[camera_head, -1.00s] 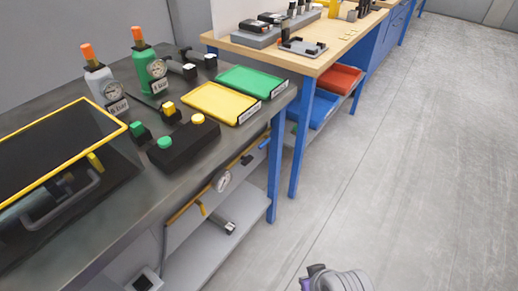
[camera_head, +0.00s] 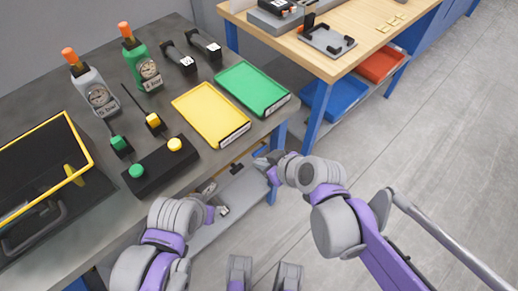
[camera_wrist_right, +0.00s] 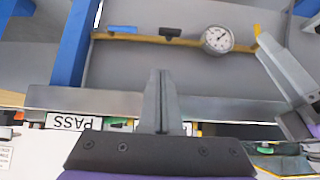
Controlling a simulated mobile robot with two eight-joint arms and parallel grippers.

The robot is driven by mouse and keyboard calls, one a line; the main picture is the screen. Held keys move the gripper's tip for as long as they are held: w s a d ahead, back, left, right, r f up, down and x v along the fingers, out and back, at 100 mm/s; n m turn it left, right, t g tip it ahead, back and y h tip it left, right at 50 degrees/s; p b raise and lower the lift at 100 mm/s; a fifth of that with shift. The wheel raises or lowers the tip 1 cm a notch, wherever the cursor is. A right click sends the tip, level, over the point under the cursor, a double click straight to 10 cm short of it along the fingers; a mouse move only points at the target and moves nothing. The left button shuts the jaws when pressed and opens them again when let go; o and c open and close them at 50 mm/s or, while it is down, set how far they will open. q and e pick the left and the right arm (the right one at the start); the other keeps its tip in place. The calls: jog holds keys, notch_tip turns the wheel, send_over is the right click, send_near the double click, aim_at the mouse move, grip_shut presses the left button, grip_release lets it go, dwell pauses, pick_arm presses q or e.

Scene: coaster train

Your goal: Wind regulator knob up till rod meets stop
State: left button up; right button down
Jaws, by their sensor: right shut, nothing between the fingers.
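Two regulator-like bodies with orange knobs and round gauges stand upright on the dark bench in the head view: a grey one (camera_head: 97,95) and a green one (camera_head: 143,66). Which one is meant, I cannot tell. A round gauge (camera_wrist_right: 217,39) sits on a yellow pipe below the bench in the right wrist view.
A black box (camera_head: 160,166) with green and yellow buttons, a yellow tray (camera_head: 211,112) and a green tray (camera_head: 251,88) lie on the bench. A yellow-edged dark case (camera_head: 40,165) is at left. A wooden table (camera_head: 345,62) stands behind. Floor at right is clear.

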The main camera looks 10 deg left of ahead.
jog(key=b, duration=0.4)
send_near(239, 165)
jog(key=w+a+f, duration=0.3)
jog(key=shift+s+a+f, duration=0.1)
jog(key=shift+a+f, duration=0.05)
jog(key=shift+f, duration=0.4)
jog(key=shift+f, duration=0.1)
